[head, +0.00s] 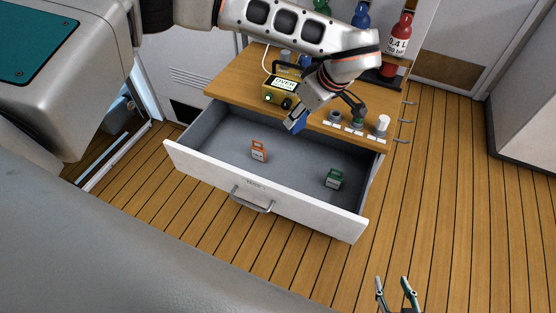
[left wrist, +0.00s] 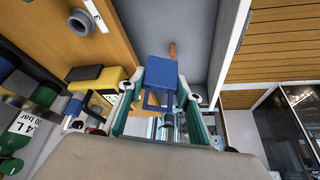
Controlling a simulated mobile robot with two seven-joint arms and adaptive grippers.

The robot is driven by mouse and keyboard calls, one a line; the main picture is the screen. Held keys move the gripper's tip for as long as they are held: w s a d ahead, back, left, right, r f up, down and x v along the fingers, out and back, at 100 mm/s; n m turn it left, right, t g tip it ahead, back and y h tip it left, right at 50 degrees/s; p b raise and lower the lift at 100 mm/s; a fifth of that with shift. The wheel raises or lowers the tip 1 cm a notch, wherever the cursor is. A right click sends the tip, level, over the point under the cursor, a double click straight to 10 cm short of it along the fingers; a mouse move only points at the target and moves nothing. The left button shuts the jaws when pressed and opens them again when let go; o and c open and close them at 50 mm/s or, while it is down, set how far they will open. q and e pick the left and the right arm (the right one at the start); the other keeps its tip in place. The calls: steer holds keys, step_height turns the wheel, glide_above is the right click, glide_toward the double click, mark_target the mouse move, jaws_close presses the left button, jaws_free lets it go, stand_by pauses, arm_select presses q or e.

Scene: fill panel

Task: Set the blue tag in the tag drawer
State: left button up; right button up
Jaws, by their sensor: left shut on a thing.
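The blue tag (head: 296,124) is in my left gripper (head: 302,112), which is shut on it; the tag hangs above the back part of the open drawer. In the left wrist view the blue tag (left wrist: 162,72) sits between the green fingers (left wrist: 158,108). The tag drawer (head: 205,163) is pulled out, with a grey floor and a white front. An orange tag (head: 259,151) and a green tag (head: 334,179) stand apart inside it. My right gripper (head: 393,286) is open and empty, low in the head view, away from the drawer.
Above the drawer is a wooden top (head: 236,77) with a yellow meter (head: 280,92), knobs, and a white-capped fitting (head: 382,124). Blue (head: 361,15) and red (head: 401,32) bottles stand at the back. The drawer's floor between and left of the tags is clear.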

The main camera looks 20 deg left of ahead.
arm_select(q)
step_height(320, 180, down, 16)
steer(key=shift+f+b, duration=0.1)
steer(key=shift+b, duration=0.65)
step_height(320, 180, down, 4)
steer(key=shift+b, duration=0.3)
steer(key=o, duration=0.6)
steer(key=shift+f, duration=0.15)
steer(key=shift+c, duration=0.2)
steer(key=o, duration=0.4)
